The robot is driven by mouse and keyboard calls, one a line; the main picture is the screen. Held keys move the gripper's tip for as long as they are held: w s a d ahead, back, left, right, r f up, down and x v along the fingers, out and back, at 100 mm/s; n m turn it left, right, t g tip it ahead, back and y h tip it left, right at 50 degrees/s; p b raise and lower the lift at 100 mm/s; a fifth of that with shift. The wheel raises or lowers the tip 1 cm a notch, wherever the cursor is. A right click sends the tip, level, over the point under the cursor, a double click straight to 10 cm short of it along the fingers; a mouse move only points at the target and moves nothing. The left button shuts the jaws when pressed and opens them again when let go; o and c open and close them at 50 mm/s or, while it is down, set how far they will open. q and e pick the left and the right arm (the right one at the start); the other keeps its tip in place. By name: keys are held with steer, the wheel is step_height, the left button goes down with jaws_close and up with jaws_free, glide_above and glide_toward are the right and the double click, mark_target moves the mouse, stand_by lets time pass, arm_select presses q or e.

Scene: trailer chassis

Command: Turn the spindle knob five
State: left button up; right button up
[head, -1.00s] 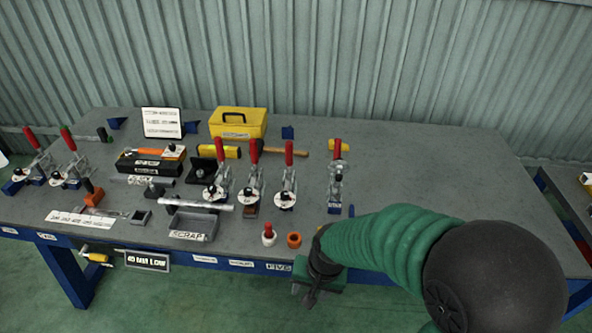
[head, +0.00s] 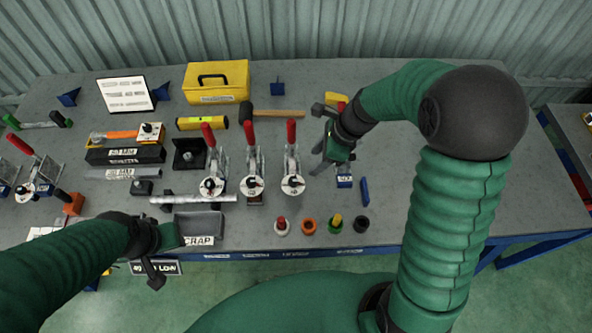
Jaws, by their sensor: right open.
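My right gripper (head: 328,165) is open and points down over the rightmost clamp station at the back centre of the bench. It hides most of that station, including any spindle knob on it; a small blue base (head: 344,181) shows below. I cannot tell whether the fingers touch anything. Three toggle clamps with red handles stand just to the left: the left one (head: 213,186), the middle one (head: 253,184) and the right one (head: 293,184), each with a white round plate. No readable mark identifies knob five. My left gripper (head: 172,238) is by the scrap tray; its jaw state is unclear.
The grey scrap tray (head: 200,226) is at the front edge. Several small parts, including an orange ring (head: 308,226) and a black one (head: 361,224), stand in front of the clamps. A hammer (head: 270,114) and yellow toolbox (head: 216,82) are behind. The bench's right end is free.

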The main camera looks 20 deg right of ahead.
glide_toward(293, 180)
steer(key=x, duration=0.7)
steer(key=shift+w+a+f, duration=0.1)
steer(key=shift+w+f, duration=0.1)
steer(key=shift+f, duration=0.05)
steer(key=shift+a+f, duration=0.2)
steer(key=shift+f, duration=0.1)
steer(key=shift+s+f, duration=0.15)
steer(key=shift+f, duration=0.1)
arm_select(q)
steer(key=shift+w+f, duration=0.15)
steer(key=shift+f, duration=0.05)
arm_select(e)
steer(key=shift+d+f, duration=0.1)
steer(key=shift+d, duration=0.05)
steer(key=shift+c, duration=1.2)
jaws_close()
